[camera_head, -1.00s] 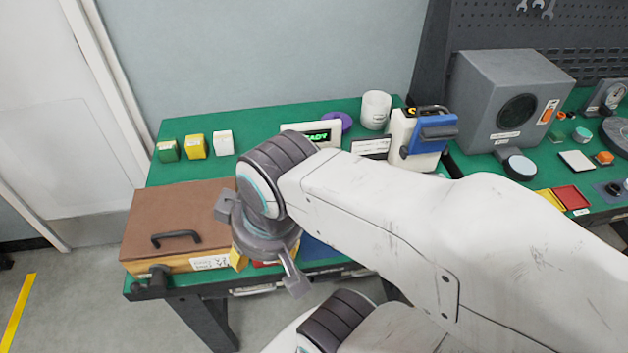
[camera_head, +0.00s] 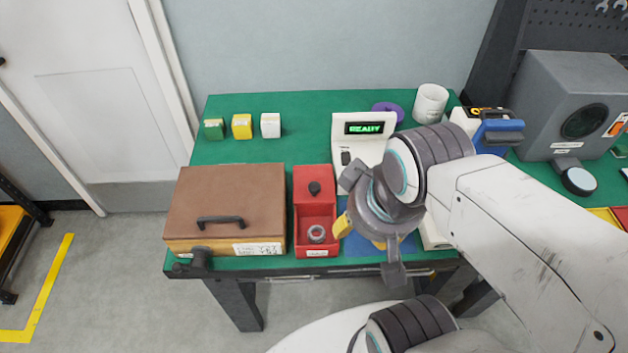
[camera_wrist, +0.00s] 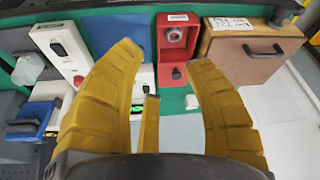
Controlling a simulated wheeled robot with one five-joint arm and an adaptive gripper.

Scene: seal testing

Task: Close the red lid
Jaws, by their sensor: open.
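The red box (camera_head: 331,229) stands on the green bench with its front part open, and a grey ring (camera_head: 316,234) lies inside. The red lid (camera_head: 313,174), with a black knob (camera_head: 314,188), is at the back of the box, clear of the open front. My gripper (camera_head: 362,238) is just right of the box, pointing down, open and empty. In the wrist view the red box (camera_wrist: 164,48) and lid (camera_wrist: 169,84) appear upside down between and beyond the yellow fingers of my gripper (camera_wrist: 165,57). The fingertips touch neither.
A brown case (camera_head: 228,190) stands close left of the box. A white device with a lit display (camera_head: 364,128) stands behind right. Small green, yellow and white blocks (camera_head: 242,127) sit at the back left. The bench between them and the device is clear.

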